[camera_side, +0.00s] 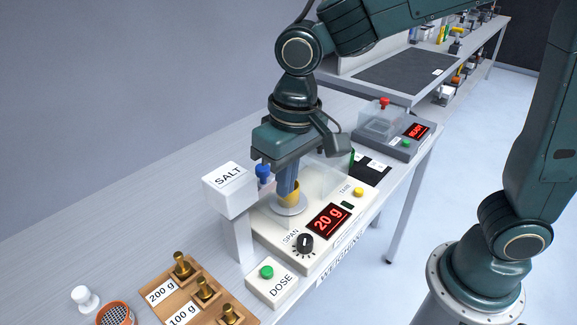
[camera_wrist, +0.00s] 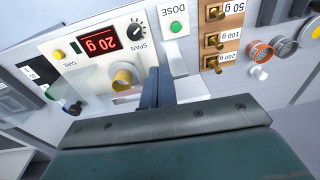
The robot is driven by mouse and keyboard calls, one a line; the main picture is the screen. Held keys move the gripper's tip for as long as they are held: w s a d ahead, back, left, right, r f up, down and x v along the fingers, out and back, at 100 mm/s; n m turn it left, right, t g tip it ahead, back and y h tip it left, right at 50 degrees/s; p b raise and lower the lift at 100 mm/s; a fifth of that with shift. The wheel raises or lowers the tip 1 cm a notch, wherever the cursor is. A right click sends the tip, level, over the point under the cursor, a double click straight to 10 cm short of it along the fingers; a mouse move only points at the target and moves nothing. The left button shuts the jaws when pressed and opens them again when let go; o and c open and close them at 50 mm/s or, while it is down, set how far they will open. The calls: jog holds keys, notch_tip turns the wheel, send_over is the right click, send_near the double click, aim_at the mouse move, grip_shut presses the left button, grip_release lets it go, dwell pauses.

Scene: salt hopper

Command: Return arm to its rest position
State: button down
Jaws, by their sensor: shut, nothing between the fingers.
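My gripper (camera_side: 289,182) points down over the weighing scale (camera_side: 265,226), with its fingers together and nothing between them. In the wrist view the closed fingers (camera_wrist: 157,88) show beside a yellow cup (camera_wrist: 125,76). The yellow cup (camera_side: 291,190) stands on the round pan of the scale, partly hidden behind the fingers in the side view. I cannot tell whether the fingers touch it. The scale's red display (camera_side: 328,220) reads 20 g.
The white SALT hopper (camera_side: 230,184) stands close left of my gripper, above the DOSE box (camera_side: 271,283). A clear panel stands behind the pan. A wooden block (camera_side: 192,297) with brass weights is at the front. A device reading READY (camera_side: 390,128) is at the back right.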

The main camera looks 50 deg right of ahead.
jog(key=s+d+r+t, duration=0.2)
jog(key=s+d, duration=0.4)
jog(key=d, duration=0.2)
jog(key=s+d+r+t, duration=0.2)
jog(key=s+d+r, duration=0.1)
jog(key=s+d, duration=0.4)
jog(key=shift+d+r+t, duration=0.15)
jog(key=shift+d+t, duration=0.25)
jog(key=shift+d, duration=0.6)
jog(key=shift+a, duration=0.1)
dwell(2.3)
jog(key=w+a+f+n+g+y, duration=0.3)
jog(key=w+a+f+n+y, duration=0.1)
jog(key=a, duration=0.6)
jog(key=w+a+f+n+g+y, duration=0.3)
jog(key=w+a+f+n, duration=0.3)
jog(key=w+a, duration=0.3)
jog(key=shift+w+a+f+g+y, duration=0.3)
jog(key=shift+a+f+y, duration=0.35)
jog(key=shift+a+y, duration=0.2)
